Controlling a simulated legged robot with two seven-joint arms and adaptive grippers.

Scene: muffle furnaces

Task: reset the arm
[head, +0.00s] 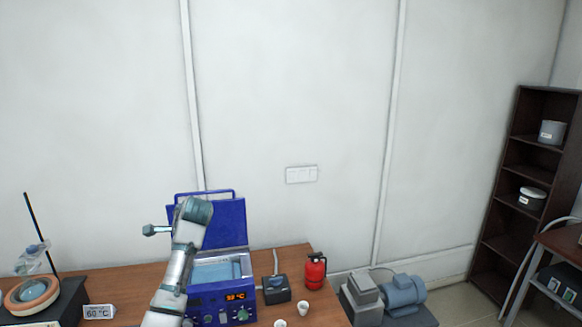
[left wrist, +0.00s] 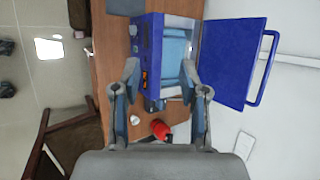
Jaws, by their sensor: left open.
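My left arm (head: 178,270) rises from the bottom of the head view in front of the blue device and bends near the open lid. My left gripper (left wrist: 160,70) shows in the left wrist view with its two fingers apart and nothing between them. The blue device (head: 222,290) lies beyond the fingers, its lid (head: 228,222) standing open. It also shows sideways in the left wrist view (left wrist: 145,48), lid (left wrist: 228,60) to the right. My arm hides part of the device's left side. My right gripper is in neither view.
On the wooden table (head: 130,280) stand a red extinguisher-shaped object (head: 315,271), a small dark box (head: 276,289), white cups (head: 303,308) and a 60 °C sign (head: 98,311). A stand apparatus (head: 32,292) is at left. A motor (head: 403,295) and shelf (head: 510,190) are right.

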